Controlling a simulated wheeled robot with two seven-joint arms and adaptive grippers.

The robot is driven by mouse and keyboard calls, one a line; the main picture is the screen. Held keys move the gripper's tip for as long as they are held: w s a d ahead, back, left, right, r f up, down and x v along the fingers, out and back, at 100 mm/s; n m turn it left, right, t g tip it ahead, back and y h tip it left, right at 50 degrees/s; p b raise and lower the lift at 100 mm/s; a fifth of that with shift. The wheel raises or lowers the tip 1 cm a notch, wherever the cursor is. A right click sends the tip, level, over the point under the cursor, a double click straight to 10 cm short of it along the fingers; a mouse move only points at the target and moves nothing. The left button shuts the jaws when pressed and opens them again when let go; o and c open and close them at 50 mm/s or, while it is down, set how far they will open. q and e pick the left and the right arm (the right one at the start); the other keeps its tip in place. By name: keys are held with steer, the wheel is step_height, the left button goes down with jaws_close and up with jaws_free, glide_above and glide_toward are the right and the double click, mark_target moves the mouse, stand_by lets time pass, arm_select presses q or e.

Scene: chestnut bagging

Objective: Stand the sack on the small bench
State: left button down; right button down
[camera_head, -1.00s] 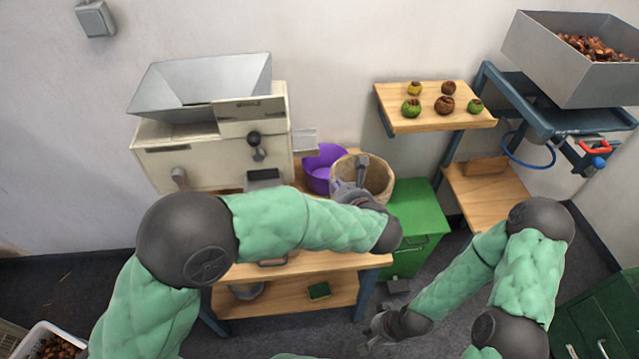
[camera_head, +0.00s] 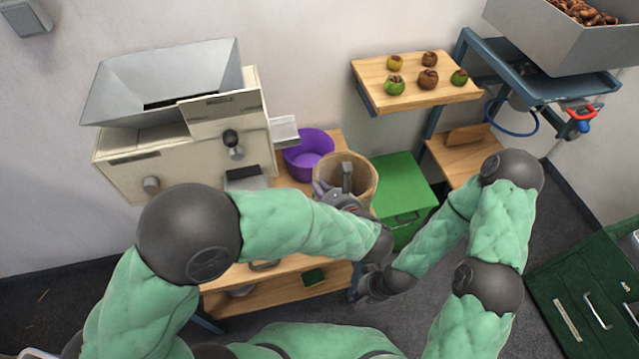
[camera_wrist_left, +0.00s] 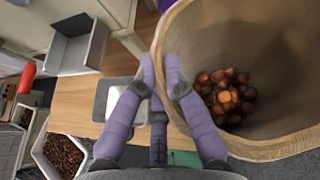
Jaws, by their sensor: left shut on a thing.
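The sack (camera_head: 362,176) is a tan, open-topped bag, roughly upright, between the purple bowl and the green cabinet. In the left wrist view the sack (camera_wrist_left: 255,60) shows chestnuts at its bottom. My left gripper (camera_head: 338,188) is shut on the sack's near rim, fingers on either side of the wall; it also shows in the left wrist view (camera_wrist_left: 160,75). The sack's base is hidden behind my arm, so I cannot tell whether it touches the table. My right gripper (camera_head: 368,284) is low, in front of the table; its jaws are unclear. A small wooden bench (camera_head: 455,160) stands at the right, under the blue stand.
The purple bowl (camera_head: 308,152) sits on the table behind the sack. The green cabinet (camera_head: 402,190) stands between sack and bench. A shelf (camera_head: 415,92) with several fruits hangs above. A metal hopper (camera_head: 555,35) tops the blue stand (camera_head: 540,92). The beige machine (camera_head: 185,160) is left.

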arm_select(q)
steer(key=c, duration=1.3)
jaws_free()
steer(key=p+v, duration=0.2)
steer(key=v, duration=1)
